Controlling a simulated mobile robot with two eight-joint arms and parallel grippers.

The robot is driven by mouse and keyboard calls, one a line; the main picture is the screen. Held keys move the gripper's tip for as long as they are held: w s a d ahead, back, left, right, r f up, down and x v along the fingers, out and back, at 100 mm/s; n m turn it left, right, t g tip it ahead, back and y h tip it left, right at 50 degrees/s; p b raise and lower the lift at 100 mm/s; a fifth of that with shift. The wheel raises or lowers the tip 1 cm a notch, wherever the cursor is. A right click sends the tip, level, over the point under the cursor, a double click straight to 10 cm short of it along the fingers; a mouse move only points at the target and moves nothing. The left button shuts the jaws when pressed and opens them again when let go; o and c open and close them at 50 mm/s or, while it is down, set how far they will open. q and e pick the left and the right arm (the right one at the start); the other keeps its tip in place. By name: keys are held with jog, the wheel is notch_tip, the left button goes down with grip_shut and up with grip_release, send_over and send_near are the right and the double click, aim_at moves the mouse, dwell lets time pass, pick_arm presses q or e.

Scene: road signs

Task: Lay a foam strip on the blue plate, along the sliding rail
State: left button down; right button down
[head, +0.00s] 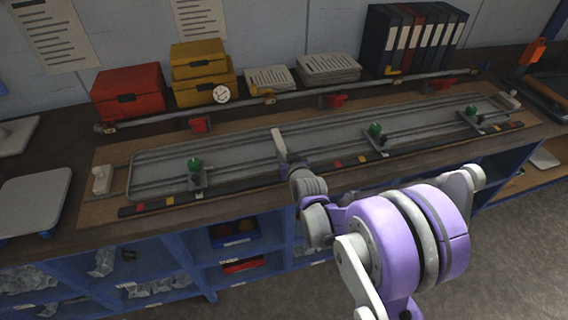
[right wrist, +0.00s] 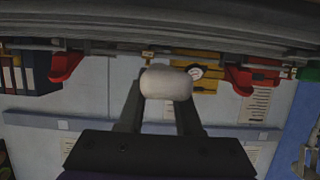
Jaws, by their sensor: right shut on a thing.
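No clearly blue plate shows; a long grey plate (head: 240,152) with sliding rails along it lies on the brown bench. Green-knobbed clamps (head: 195,166) stand on its rails, with others at the middle (head: 376,130) and right (head: 471,111). In the right wrist view the piece (right wrist: 166,82) shows as a pale rounded block between the two dark fingers. Whether it touches the plate I cannot tell. My left gripper is out of view.
A grey bar (head: 240,105) with red clamps (head: 334,101) runs behind the plate. Behind it stand a red box (head: 129,91), yellow boxes (head: 201,75), paper stacks (head: 328,68) and binders (head: 413,40). A dark strip (head: 225,188) with coloured marks runs along the plate's front.

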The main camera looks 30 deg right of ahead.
notch_tip(320, 180, down, 4)
jog(key=shift+w+r, duration=0.1)
jog(key=shift+w, duration=0.05)
jog(key=shift+f+b, duration=0.6)
jog(key=shift+b, duration=0.15)
jog(key=c, duration=0.6)
grip_release()
jog(key=shift+r, duration=0.15)
